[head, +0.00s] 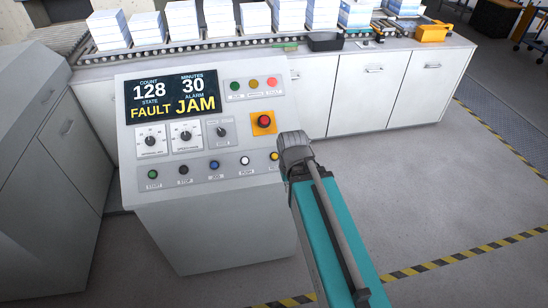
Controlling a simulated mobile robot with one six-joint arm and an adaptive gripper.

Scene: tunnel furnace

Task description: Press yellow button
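The yellow button (274,156) is the rightmost in the bottom row of the grey control panel (200,193). It sits just left of my dark grey arm joint, and its label is partly covered by my arm. A yellow lamp (253,84) also shows in the upper lamp row, between a green and a red one. My teal arm reaches up from the lower right to the panel's right edge.
Green, black, blue and white buttons share the row. A red emergency button (264,120) on an orange plate sits above. The display (172,96) reads FAULT and JAM. A conveyor (220,42) with paper stacks runs behind. Floor on the right is clear.

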